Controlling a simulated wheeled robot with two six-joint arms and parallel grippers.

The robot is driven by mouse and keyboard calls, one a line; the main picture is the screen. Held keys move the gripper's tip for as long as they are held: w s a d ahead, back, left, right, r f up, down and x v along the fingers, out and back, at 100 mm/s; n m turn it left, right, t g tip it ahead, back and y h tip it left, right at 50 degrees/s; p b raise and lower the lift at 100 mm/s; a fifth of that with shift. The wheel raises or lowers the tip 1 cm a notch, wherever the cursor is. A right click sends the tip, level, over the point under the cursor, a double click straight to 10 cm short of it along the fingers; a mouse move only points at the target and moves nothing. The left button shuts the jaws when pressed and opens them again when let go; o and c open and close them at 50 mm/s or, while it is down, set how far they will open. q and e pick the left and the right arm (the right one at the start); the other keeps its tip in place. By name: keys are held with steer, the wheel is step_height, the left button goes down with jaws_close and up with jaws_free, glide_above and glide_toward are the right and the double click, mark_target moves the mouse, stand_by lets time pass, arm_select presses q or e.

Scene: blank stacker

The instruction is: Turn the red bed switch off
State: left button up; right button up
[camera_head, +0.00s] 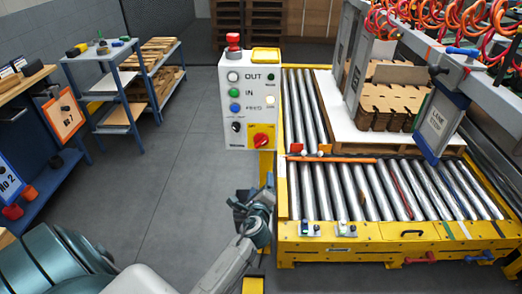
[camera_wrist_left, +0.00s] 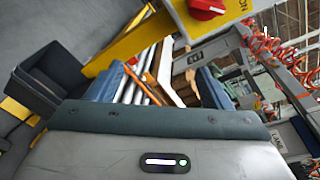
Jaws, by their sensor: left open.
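A red rotary switch (camera_head: 261,140) sits on a yellow square plate at the lower right of the white control box (camera_head: 234,135). In the left wrist view, a red knob (camera_wrist_left: 205,8) on a yellow plate with black lettering shows at the top edge, partly cut off. My left gripper (camera_head: 251,203) is below the control box, left of the roller bed, and apart from the switch. In the left wrist view its fingers (camera_wrist_left: 160,88) are spread and hold nothing. My right gripper is not in view.
The roller conveyor (camera_head: 345,190) with a yellow frame stands right of my left gripper, with small switch boxes (camera_head: 308,229) on its front edge. Cardboard blanks (camera_head: 388,108) lie farther back. Blue shelves (camera_head: 120,90) stand at left. Grey floor (camera_head: 165,165) between is clear.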

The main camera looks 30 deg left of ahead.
arm_select(q)
steer(key=m+y, duration=0.1)
steer(key=y, duration=0.1)
glide_toward(260, 144)
steer(key=shift+t, duration=0.4)
steer(key=p+x, duration=0.1)
steer(key=x, duration=0.2)
steer(key=p+x, duration=0.1)
steer(key=x, duration=0.3)
steer(key=shift+w+a+f, duration=0.15)
steer(key=shift+a+f, duration=0.05)
steer(key=shift+a, duration=0.1)
steer(key=shift+w+a, duration=0.3)
steer(key=shift+w, duration=0.2)
steer(key=shift+w+a, duration=0.1)
steer(key=shift+w, duration=0.05)
steer(key=c, duration=0.7)
steer(key=shift+c, duration=1.4)
steer(key=shift+f+h, duration=0.1)
steer(key=shift+h, duration=0.3)
